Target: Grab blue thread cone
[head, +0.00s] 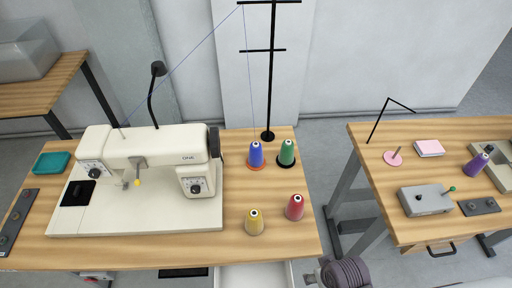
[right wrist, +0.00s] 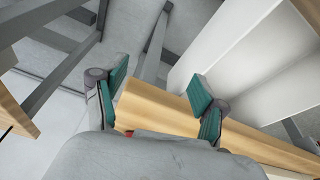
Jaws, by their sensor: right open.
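The blue thread cone (head: 256,156) stands upright on an orange-red base near the table's back edge, right of the sewing machine, in the head view. A thin blue thread runs above it to the black thread stand (head: 272,70). My right gripper (right wrist: 158,88) is open in the right wrist view, its teal-padded fingers apart, with a wooden table edge behind them. No blue cone shows there. A grey part of my right arm shows at the bottom of the head view, in front of the table. My left gripper is not in view.
A green cone (head: 287,153) stands close right of the blue one. A yellow cone (head: 254,222) and a red cone (head: 295,207) stand nearer the front. The cream sewing machine (head: 150,165) fills the left. Another table (head: 385,190) stands right, across a gap.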

